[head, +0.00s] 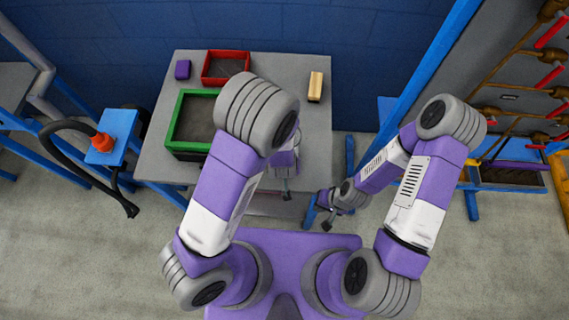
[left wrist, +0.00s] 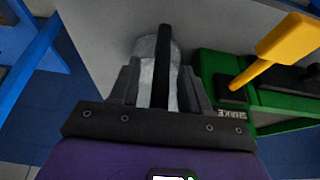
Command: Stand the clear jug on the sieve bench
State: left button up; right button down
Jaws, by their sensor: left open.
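The clear jug (left wrist: 147,75), greyish and see-through with a black upright handle (left wrist: 162,60), shows in the left wrist view. My left gripper (left wrist: 160,82) is open, with its two dark fingers on either side of the jug; I cannot tell whether they touch it. The jug is in front of the grey top of the sieve bench (head: 312,140); whether it rests there is unclear. In the head view my left forearm largely hides that spot. My right gripper (head: 328,218) is low, right of the bench's front edge, with nothing visible in it; its jaws are too small to read.
A green-framed sieve (head: 188,102), a red-framed tray (head: 226,53), a purple block (head: 183,69) and a tan block (head: 315,86) are on the bench. In the left wrist view a yellow handle (left wrist: 290,38) rises by the green frame. A blue post (head: 430,75) stands right.

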pick_arm(q)
jog(key=shift+r, duration=0.15)
jog(key=p+v, duration=0.4)
jog(key=v, duration=0.8)
jog(key=shift+p, duration=0.4)
